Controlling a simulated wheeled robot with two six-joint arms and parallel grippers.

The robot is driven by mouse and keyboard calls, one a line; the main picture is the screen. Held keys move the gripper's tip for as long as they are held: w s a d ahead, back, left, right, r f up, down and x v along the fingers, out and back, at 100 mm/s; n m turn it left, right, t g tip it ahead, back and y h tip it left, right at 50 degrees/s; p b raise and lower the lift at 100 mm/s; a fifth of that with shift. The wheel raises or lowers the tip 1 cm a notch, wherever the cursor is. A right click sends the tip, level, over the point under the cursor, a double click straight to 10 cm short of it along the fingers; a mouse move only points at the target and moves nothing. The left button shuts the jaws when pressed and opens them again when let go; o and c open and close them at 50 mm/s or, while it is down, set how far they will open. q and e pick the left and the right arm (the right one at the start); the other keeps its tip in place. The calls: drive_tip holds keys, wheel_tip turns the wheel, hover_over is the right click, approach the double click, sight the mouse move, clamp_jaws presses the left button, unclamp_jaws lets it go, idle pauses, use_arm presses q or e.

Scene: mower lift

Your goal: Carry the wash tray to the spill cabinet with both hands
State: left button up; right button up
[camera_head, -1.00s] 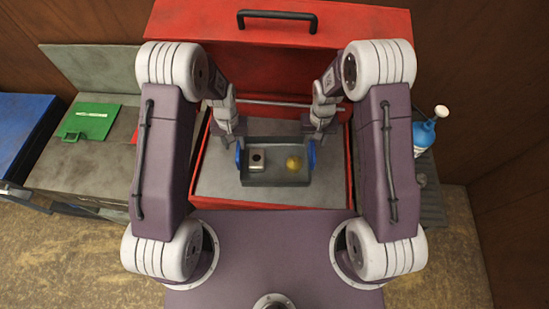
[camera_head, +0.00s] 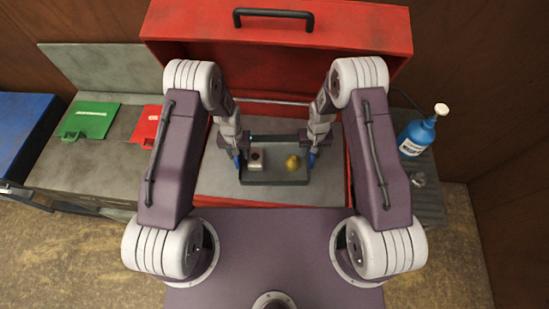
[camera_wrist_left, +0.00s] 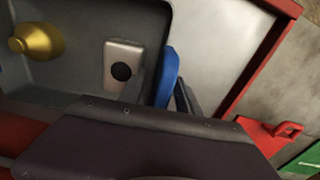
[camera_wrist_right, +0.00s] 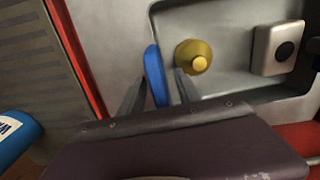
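The grey wash tray (camera_head: 275,179) lies level on the grey floor inside the red open box. It holds a brass-coloured round part (camera_head: 293,162) and a pale block with a dark hole (camera_head: 256,160). Each end of the tray has a blue handle; the left one (camera_wrist_left: 168,76) and right one (camera_wrist_right: 155,75) show in the wrist views. My left gripper (camera_head: 237,157) is open, its fingers either side of the left handle. My right gripper (camera_head: 312,157) is open, fingers straddling the right handle, with a visible gap on one side. I cannot identify the spill cabinet with certainty.
The red box has a raised lid (camera_head: 345,30) with a black handle. A grey bench (camera_head: 95,165) on the left carries a green piece (camera_head: 91,120) and a red piece (camera_head: 148,127). A blue bottle (camera_head: 416,138) stands on the right. A blue surface (camera_head: 22,125) is far left.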

use_arm(q)
clamp_jaws()
use_arm(e)
clamp_jaws()
use_arm(q)
drive_tip(key=shift+r, duration=0.1)
idle(0.9)
